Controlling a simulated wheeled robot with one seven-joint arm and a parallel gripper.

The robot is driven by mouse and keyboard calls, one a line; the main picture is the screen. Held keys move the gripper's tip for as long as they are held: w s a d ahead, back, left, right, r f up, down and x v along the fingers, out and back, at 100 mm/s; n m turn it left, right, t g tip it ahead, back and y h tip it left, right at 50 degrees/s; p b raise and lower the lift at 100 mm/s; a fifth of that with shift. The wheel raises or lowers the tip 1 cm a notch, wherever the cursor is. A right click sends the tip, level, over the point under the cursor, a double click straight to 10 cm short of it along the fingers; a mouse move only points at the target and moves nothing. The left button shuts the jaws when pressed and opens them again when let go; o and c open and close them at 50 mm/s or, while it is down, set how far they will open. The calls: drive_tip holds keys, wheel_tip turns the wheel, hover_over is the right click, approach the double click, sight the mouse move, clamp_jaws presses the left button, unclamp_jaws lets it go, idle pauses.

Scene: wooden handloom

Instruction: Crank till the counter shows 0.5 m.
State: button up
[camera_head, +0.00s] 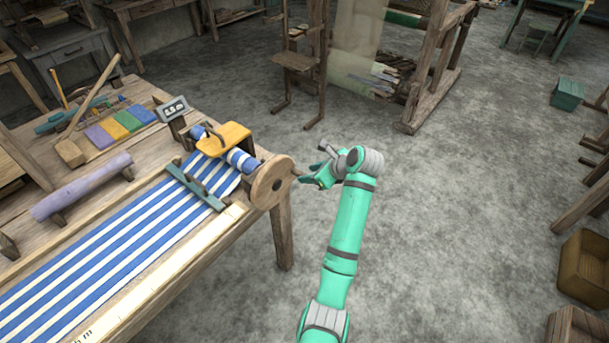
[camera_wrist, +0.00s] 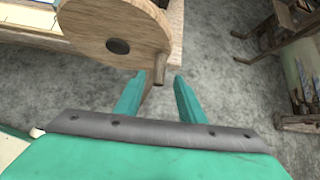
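The crank is a round wooden disc (camera_head: 270,184) at the right end of the cloth roller (camera_head: 241,160), on the table's right edge. The disc also fills the upper left of the wrist view (camera_wrist: 115,30). A short wooden handle (camera_wrist: 159,76) shows at its lower right edge. My gripper (camera_head: 309,178) is just right of the disc. In the wrist view, my gripper's two green fingers (camera_wrist: 163,78) stand apart, with the handle's end between their tips, nearer the left one. I cannot tell whether they touch. The counter (camera_head: 173,108) is a small grey display; it seems to read 0.5 m, but the first digit is blurred.
Blue-and-white striped cloth (camera_head: 110,240) runs across the table. A yellow piece (camera_head: 223,139) sits over the roller, and a green bar (camera_head: 195,187) lies across the cloth. A purple roll (camera_head: 80,187) is at left.

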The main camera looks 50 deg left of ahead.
drive_tip(key=v, duration=0.5)
drive_tip(key=shift+f, duration=0.1)
idle(0.4)
